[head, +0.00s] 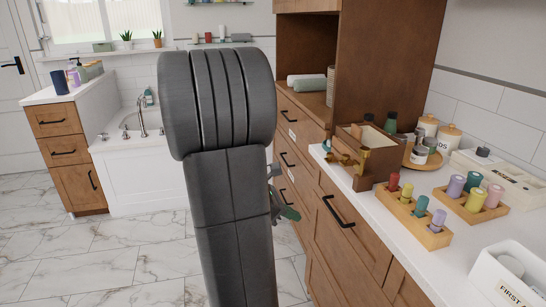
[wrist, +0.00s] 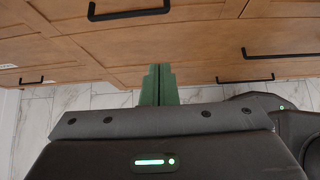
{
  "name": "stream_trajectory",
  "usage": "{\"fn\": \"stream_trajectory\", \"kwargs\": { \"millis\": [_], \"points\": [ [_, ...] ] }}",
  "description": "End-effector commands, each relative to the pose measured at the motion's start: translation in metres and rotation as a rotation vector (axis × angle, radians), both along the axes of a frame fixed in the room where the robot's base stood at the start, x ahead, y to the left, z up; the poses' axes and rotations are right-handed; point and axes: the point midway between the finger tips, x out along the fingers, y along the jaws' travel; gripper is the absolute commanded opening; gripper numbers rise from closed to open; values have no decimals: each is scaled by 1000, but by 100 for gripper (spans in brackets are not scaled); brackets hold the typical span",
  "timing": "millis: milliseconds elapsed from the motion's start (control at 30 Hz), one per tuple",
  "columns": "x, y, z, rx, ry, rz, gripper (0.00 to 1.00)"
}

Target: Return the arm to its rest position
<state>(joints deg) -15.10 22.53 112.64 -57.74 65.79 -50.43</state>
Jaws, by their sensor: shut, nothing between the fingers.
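My dark grey arm stands tall in the middle of the head view and hides part of the room behind it. My gripper (wrist: 158,72) shows in the wrist view with its green fingers together and nothing between them. It is in front of the wooden drawer fronts (wrist: 200,45), and I cannot tell the exact gap. In the head view only a small part of the gripper (head: 290,213) shows to the right of the arm, beside the cabinet. The rest of it is hidden behind the arm.
A wooden cabinet (head: 335,238) with black handles runs along the right. Its white counter (head: 457,262) holds a small wooden drawer box (head: 362,160), peg blocks (head: 414,219), jars and a first aid box (head: 510,275). A bathtub (head: 135,180) stands at the back left. The marble floor (head: 100,255) is clear on the left.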

Motion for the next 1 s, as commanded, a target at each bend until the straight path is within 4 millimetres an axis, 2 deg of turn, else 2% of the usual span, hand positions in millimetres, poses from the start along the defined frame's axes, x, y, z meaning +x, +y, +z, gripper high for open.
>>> {"fn": "stream_trajectory", "kwargs": {
  "millis": [200,367,833,1000],
  "points": [
    [0,-1,-2,0,1,-1,0],
    [2,-11,-11,1,1,-3,0],
    [13,-72,-63,0,2,-5,0],
    [13,-87,-60,0,-2,-1,0]
  ]
}}
